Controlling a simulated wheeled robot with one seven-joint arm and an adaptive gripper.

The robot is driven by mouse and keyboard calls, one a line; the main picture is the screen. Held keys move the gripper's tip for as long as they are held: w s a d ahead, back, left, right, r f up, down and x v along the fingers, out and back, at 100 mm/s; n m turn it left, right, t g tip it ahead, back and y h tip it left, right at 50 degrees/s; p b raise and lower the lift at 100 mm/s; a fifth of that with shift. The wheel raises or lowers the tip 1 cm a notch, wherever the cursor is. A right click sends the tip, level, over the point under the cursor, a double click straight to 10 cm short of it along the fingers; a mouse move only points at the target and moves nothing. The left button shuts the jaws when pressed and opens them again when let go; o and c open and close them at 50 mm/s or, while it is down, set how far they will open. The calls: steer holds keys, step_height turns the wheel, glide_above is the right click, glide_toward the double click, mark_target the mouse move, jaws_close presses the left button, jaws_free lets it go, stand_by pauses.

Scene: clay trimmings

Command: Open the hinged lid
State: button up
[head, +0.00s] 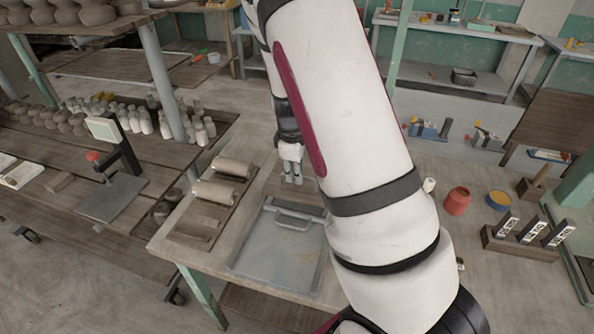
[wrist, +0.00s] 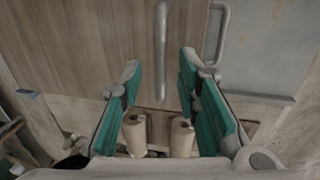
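A grey flat panel with a raised rim (head: 262,262) lies on the near part of the worktable in the head view. A grey bar handle (head: 292,226) stands near its far edge. In the wrist view, a curved handle (wrist: 224,32) shows beside a grey surface (wrist: 272,50) at upper right. A straight metal bar (wrist: 161,50) lies over a wooden surface. My gripper (head: 291,180) hangs beyond the panel's handle in the head view. I cannot tell which surface is the hinged lid; no hinge shows.
Two clay-coloured rolls (head: 215,192) lie on a board left of my gripper; they show low in the wrist view (wrist: 182,138). A bench with bottles (head: 200,130) stands left. A red pot (head: 457,201) and block rack (head: 520,240) stand right.

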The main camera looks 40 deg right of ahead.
steer(key=shift+d+f, duration=0.1)
steer(key=shift+f, duration=0.3)
steer(key=shift+c, duration=0.2)
jaws_close()
